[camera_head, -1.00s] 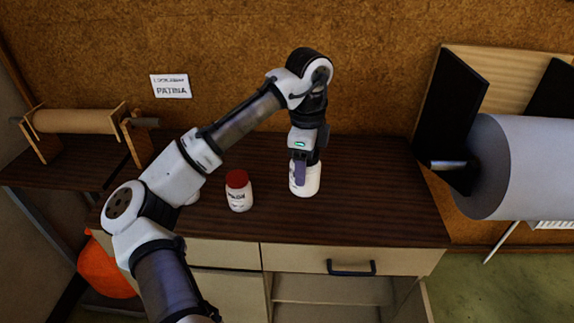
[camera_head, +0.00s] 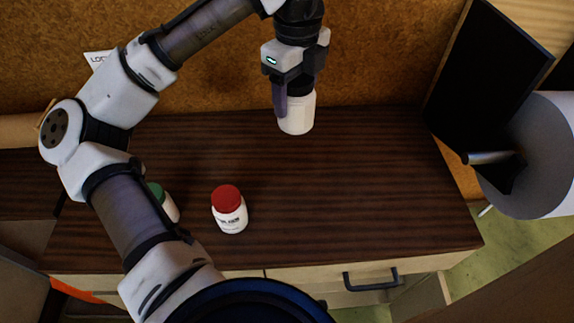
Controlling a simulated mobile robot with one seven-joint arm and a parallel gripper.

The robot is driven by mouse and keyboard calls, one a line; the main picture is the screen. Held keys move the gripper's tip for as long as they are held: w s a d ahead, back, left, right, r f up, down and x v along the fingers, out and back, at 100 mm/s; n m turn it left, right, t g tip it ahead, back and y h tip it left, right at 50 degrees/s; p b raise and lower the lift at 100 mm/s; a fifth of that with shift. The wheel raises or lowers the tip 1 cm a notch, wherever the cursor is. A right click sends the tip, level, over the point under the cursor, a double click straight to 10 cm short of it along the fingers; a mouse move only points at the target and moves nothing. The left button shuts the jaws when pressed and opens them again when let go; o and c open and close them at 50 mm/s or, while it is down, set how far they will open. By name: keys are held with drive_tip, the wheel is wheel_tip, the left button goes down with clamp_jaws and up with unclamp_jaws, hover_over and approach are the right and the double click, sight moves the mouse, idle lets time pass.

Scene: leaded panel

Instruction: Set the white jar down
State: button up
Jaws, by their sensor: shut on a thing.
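The white jar (camera_head: 298,116) is upright near the back of the dark wooden counter top (camera_head: 370,190). My gripper (camera_head: 291,91) comes down on it from above and is shut on its upper part. A finger shows along the jar's left side; the gripper hides the jar's top. The jar's base appears against the counter's back part, but I cannot tell whether it touches the wood or hangs just above it.
A white jar with a red lid (camera_head: 229,209) stands nearer the front. A green-lidded jar (camera_head: 164,203) is partly hidden by my arm. A dark panel (camera_head: 490,75) and a large grey roll (camera_head: 540,165) are at the right. The counter's right half is clear.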

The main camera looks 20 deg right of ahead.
wheel_tip(320, 180, down, 20)
drive_tip(key=shift+s+r, duration=0.1)
idle(0.4)
drive_tip(key=shift+f, duration=0.2)
drive_tip(key=o, duration=1.2)
